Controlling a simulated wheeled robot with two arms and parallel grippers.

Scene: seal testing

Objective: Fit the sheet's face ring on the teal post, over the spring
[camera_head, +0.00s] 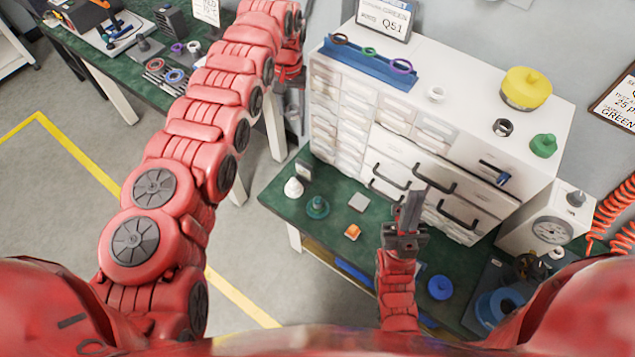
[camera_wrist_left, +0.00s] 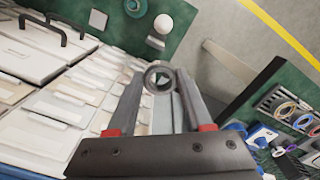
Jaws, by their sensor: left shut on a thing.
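The teal post (camera_head: 317,208) stands on its round base on the green bench, and its top shows in the left wrist view (camera_wrist_left: 135,7). I cannot make out a spring on it. My left gripper (camera_wrist_left: 160,80) is shut on a dark grey ring (camera_wrist_left: 151,70), held at the fingertips with its hole facing the camera. In the head view, the left fingertips are hidden at the far end of my arm, beside the drawer cabinet. My right gripper (camera_head: 411,208) is above the bench front, its fingers together and empty. The sheet (camera_head: 616,101) on the right wall reads GREEN, partly cut off.
The drawer cabinet (camera_head: 460,50) carries a blue rack (camera_head: 368,66) with coloured rings. A dial gauge (camera_head: 551,230) stands right. A side table (camera_head: 128,79) holds more rings.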

